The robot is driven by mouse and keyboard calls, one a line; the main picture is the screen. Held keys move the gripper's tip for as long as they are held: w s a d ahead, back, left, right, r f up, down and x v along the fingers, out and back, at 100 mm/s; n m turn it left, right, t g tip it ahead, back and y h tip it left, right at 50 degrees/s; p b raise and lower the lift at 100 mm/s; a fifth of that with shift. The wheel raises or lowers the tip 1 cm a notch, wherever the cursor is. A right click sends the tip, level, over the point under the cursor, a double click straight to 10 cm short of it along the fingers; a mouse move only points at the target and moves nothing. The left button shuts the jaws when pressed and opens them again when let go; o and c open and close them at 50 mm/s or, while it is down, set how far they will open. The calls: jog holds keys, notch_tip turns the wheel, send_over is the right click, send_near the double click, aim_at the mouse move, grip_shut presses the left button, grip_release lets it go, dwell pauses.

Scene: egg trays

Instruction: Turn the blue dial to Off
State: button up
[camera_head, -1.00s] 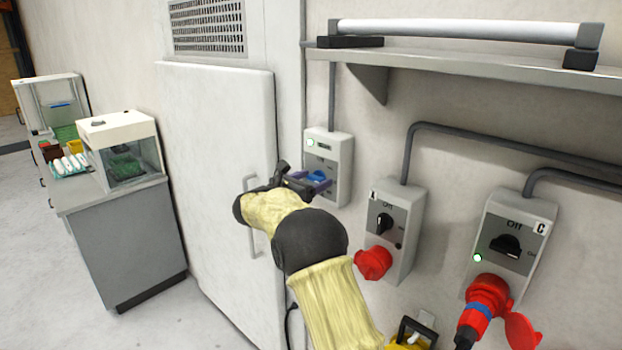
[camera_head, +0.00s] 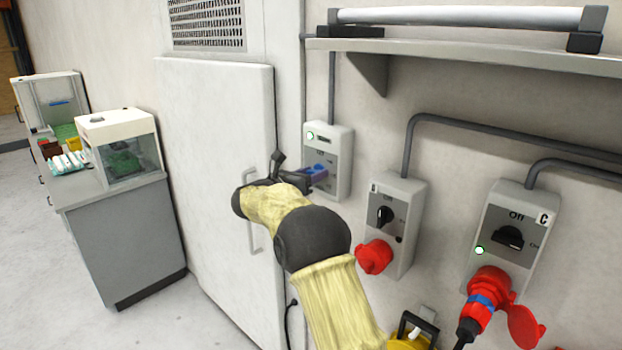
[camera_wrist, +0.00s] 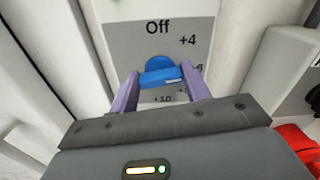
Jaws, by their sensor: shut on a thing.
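The blue dial (camera_wrist: 158,66) sits on a grey panel of a wall box, with "Off" printed above it, "+4" to its upper right and "+10" below. A small white mark shows on its lower right. My gripper (camera_wrist: 159,82) has its two purple fingers on either side of the dial, shut on it. In the head view my gripper (camera_head: 315,176) reaches the wall box (camera_head: 341,150) from the left and front, and the dial (camera_head: 320,168) is partly hidden by the fingers. A light with a green rim shows on that box.
A white door (camera_head: 215,150) with a handle (camera_head: 249,230) is close on the left. Two more switch boxes, A (camera_head: 405,190) and C (camera_head: 530,215), with red sockets, hang to the right. A shelf (camera_head: 480,58) juts out above. A grey cabinet (camera_head: 140,245) stands far left.

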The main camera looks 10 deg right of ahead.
jog(key=n+b, duration=0.2)
jog(key=n, duration=0.6)
jog(key=shift+w+a, duration=0.1)
jog(key=n+p, duration=0.1)
jog(key=n, duration=0.3)
jog(key=shift+f+n+p, duration=0.1)
jog(key=shift+n+p, duration=0.7)
jog(key=shift+n, duration=1.1)
jog(key=o, duration=1)
jog(key=shift+a, duration=0.1)
